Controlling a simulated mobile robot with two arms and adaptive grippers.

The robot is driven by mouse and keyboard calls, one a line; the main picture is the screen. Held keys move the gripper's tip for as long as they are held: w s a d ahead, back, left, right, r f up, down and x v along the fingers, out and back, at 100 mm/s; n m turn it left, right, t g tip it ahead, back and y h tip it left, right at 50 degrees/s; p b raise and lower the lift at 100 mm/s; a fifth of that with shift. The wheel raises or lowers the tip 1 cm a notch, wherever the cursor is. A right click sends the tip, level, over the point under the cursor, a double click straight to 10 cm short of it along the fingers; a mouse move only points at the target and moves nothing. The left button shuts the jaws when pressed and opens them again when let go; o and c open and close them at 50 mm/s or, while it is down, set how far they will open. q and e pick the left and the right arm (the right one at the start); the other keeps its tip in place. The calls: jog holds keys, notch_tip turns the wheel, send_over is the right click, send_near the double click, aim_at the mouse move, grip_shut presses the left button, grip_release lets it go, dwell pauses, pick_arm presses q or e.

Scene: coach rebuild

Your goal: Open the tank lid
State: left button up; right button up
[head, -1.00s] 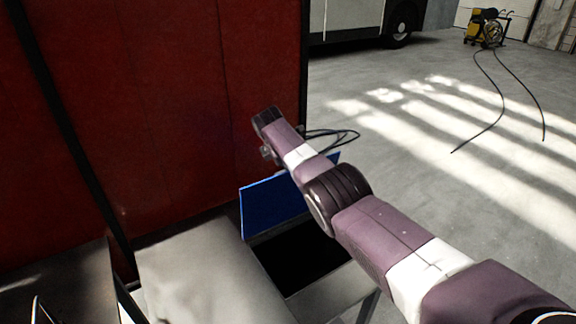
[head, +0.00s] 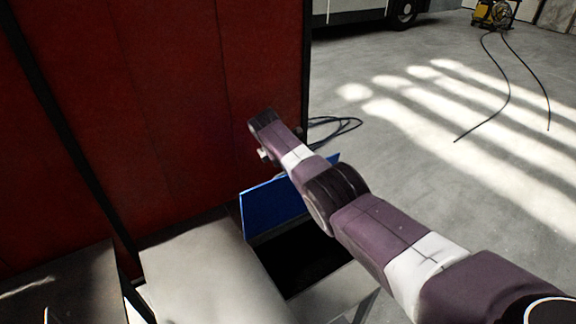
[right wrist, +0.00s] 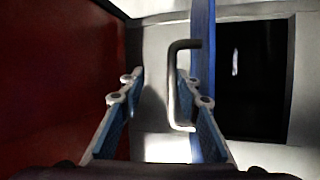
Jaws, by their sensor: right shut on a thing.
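The tank lid (head: 275,205) is a blue panel standing raised, steeply tilted, beside the tank's dark opening (head: 305,258) in the head view. In the right wrist view the blue lid (right wrist: 204,60) shows nearly edge-on, with the black opening (right wrist: 252,80) to its right. A grey bent bar handle (right wrist: 173,90) stands out on its left side. My right gripper (right wrist: 160,84) is shut on the handle, which lies near its right finger. In the head view my right arm comes in from the right and hides the gripper and part of the lid. My left gripper is not in view.
A dark red panel (head: 170,130) stands close on the left of the gripper. A grey box top (head: 205,275) lies in front, left of the opening. Black hose loops (head: 335,128) lie behind the arm. The concrete floor (head: 430,190) on the right is open.

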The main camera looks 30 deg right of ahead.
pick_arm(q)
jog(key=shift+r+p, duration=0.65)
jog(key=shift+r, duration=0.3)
pick_arm(e)
notch_tip(320, 180, up, 6)
jog(key=w+a+t, duration=0.1)
jog(key=w+a, duration=0.1)
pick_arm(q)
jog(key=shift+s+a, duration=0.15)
pick_arm(e)
jog(key=shift+a+r, duration=0.1)
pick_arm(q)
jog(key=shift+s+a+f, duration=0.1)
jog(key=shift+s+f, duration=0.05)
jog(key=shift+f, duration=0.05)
pick_arm(e)
jog(key=s+a+r+g, duration=0.1)
jog(key=s+a+r, duration=0.1)
jog(key=s+r, duration=0.3)
jog(key=shift+v, duration=0.95)
jog(key=shift+s+a+f, duration=0.1)
jog(key=shift+s+a, duration=0.05)
jog(key=shift+s, duration=0.05)
